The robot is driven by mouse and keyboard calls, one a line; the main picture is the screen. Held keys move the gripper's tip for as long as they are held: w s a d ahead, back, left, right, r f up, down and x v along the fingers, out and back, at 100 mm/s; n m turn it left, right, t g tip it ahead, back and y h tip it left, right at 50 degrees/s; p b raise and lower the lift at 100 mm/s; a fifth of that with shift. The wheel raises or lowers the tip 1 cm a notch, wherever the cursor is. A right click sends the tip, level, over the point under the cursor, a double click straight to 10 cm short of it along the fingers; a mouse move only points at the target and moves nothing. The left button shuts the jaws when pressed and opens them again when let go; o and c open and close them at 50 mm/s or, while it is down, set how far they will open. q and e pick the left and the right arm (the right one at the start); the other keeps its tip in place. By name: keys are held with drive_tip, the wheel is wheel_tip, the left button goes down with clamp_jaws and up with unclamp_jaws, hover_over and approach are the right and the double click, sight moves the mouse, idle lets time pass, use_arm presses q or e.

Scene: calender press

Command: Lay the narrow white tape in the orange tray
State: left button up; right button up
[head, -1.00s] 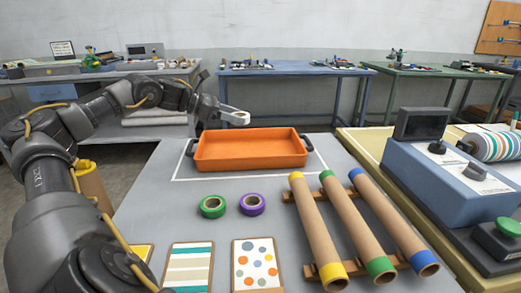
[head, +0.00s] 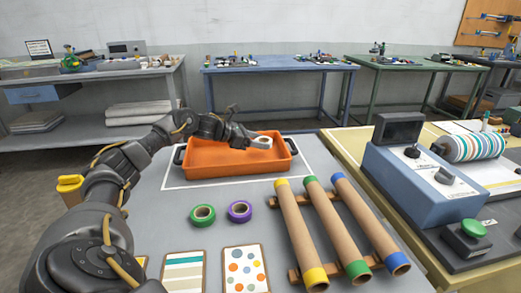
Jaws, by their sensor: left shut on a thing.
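The orange tray (head: 205,165) lies on the grey table, inside a white outline, with a dark handle at each end. My left gripper (head: 252,141) reaches over the tray from the left and is shut on the narrow white tape (head: 263,142), a small pale ring. The tape is over the right half of the tray, near its far wall. I cannot tell whether it touches the tray. The gripper's fingers are small and dark here. My right gripper is not in view.
A green tape roll (head: 203,215) and a purple tape roll (head: 240,211) lie in front of the tray. Three cardboard tubes (head: 325,230) rest on a wooden rack at right. Patterned cards (head: 246,269) lie at the front. The blue press (head: 425,180) stands further right.

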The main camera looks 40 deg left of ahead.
sight(261, 156)
use_arm(q)
drive_tip(key=shift+w+d+f, duration=0.15)
drive_tip(key=shift+w+f, duration=0.1)
drive_tip(key=shift+f, duration=0.05)
drive_tip(key=f, duration=0.3)
drive_tip(key=shift+w+f, duration=0.25)
drive_tip(key=shift+f, duration=0.05)
